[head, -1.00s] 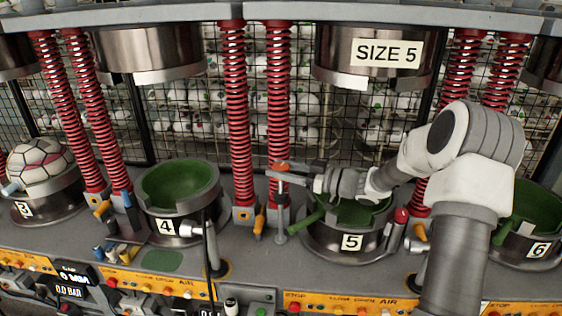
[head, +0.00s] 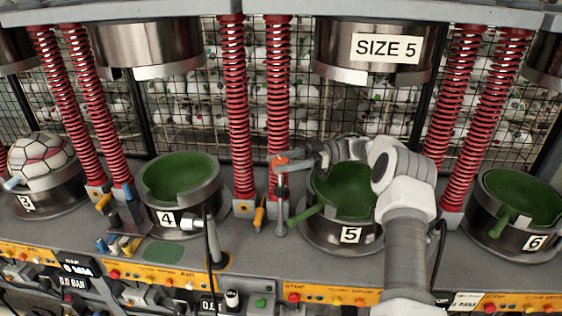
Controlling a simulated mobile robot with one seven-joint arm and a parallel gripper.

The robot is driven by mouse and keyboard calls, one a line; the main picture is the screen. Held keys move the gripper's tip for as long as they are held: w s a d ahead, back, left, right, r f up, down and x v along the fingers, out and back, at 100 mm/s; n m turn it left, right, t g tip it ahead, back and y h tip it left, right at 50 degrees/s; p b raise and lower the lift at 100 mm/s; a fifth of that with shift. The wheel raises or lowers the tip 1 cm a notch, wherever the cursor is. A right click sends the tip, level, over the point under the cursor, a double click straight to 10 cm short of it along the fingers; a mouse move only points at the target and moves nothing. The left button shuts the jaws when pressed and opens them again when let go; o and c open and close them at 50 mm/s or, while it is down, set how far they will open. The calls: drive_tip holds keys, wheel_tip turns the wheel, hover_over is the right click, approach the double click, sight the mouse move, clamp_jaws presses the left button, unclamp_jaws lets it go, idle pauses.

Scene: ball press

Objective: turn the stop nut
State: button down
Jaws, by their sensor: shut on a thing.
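The stop nut (head: 280,161) is an orange-red piece on top of a grey upright post (head: 281,203), left of the mould cup marked 5. My gripper (head: 292,162) reaches in from the right, over the back of that cup, and is shut on the nut. The fingertips are small in this view, and part of the nut is hidden by them. My arm bends over the right side of cup 5 and hides part of its rim.
Cup 5 (head: 351,234) is green inside and empty, with a green handle pointing left. Red springs (head: 280,100) stand behind the post. The upper mould labelled SIZE 5 (head: 375,46) hangs above. Cup 4 (head: 180,217) is at left, cup 6 (head: 520,234) at right.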

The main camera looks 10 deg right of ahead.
sight(283, 160)
drive_tip(key=shift+r+n+g+h+p, duration=0.15)
drive_tip(key=shift+n+g+p, duration=0.15)
drive_tip(key=shift+n+g, duration=0.35)
drive_tip(key=shift+n+g+h+p, duration=0.15)
drive_tip(key=shift+n+g+p, duration=0.2)
drive_tip(key=shift+g, duration=0.5)
drive_tip(key=shift+c, duration=1.3)
unclamp_jaws()
drive_tip(key=r, duration=0.3)
drive_tip(key=r+b, duration=0.1)
drive_tip(key=shift+s+d+r, duration=0.15)
drive_tip(key=shift+d+r, duration=0.1)
drive_tip(key=s+d+r+p, duration=0.3)
drive_tip(key=s+d+r, duration=0.2)
drive_tip(key=d, duration=0.4)
drive_tip(key=shift+s+d+r, duration=0.2)
drive_tip(key=shift+s+r, duration=0.2)
drive_tip(key=shift+r, duration=0.35)
